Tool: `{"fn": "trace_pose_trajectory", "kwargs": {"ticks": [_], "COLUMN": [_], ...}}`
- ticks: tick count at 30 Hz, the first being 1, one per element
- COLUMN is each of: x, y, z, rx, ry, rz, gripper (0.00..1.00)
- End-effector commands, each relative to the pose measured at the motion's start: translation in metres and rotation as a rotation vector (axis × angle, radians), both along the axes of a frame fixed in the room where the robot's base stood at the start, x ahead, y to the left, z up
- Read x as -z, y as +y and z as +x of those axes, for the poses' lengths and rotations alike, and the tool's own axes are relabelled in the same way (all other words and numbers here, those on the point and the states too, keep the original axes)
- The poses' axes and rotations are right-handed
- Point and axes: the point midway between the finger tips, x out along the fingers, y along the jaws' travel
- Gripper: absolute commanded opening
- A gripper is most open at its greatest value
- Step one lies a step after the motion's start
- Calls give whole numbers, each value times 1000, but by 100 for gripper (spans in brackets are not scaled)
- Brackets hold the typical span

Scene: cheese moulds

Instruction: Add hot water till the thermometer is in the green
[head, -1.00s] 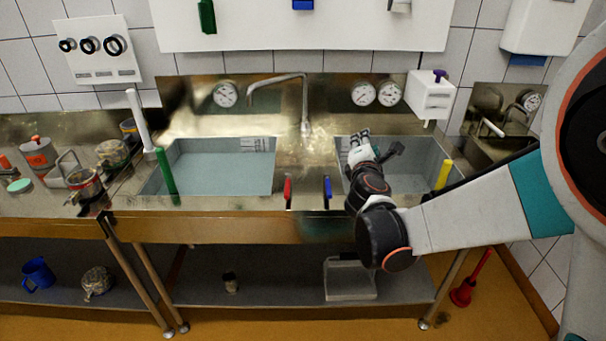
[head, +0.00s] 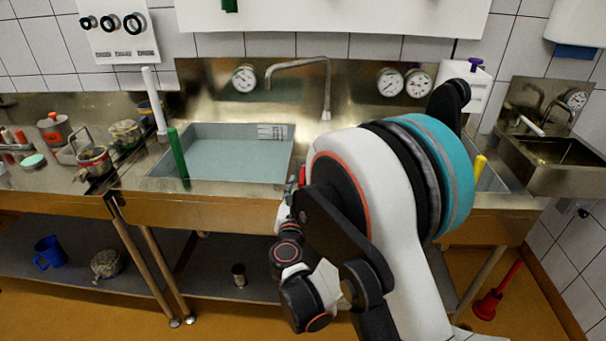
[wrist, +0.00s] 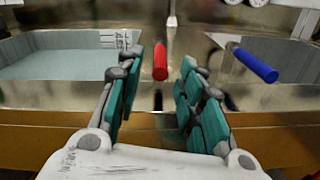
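My gripper (wrist: 161,74) is open and empty. In the wrist view the red lever (wrist: 160,58) shows between its two teal-padded fingers, apart from both. The blue lever (wrist: 255,65) is to the right, outside the fingers. In the head view my arm hides most of the gripper; the red lever (head: 302,175) just shows above it. The left basin (head: 230,165) holds flat, pale blue-grey water, with the swivel spout (head: 328,95) at its right. Round dials are on the backsplash: one at left (head: 244,78) and two at right (head: 390,82). Their needles are too small to read.
A green post (head: 178,155) and a white upright tube (head: 154,102) stand at the left basin's left side. My arm covers most of the right basin; a yellow post (head: 480,166) shows beside it. Pots and jars (head: 93,160) stand on the left counter.

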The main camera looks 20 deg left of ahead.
Motion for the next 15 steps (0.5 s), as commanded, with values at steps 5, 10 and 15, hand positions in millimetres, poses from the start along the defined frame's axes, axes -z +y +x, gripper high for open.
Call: {"fn": "trace_pose_trajectory", "kwargs": {"ticks": [5,10,15], "x": [3,3,2], "y": [6,12,16], "z": [36,62,76], "rx": [2,1,-1], "ry": [1,0,1], "rz": [1,1,2], "gripper": [35,35,35]}}
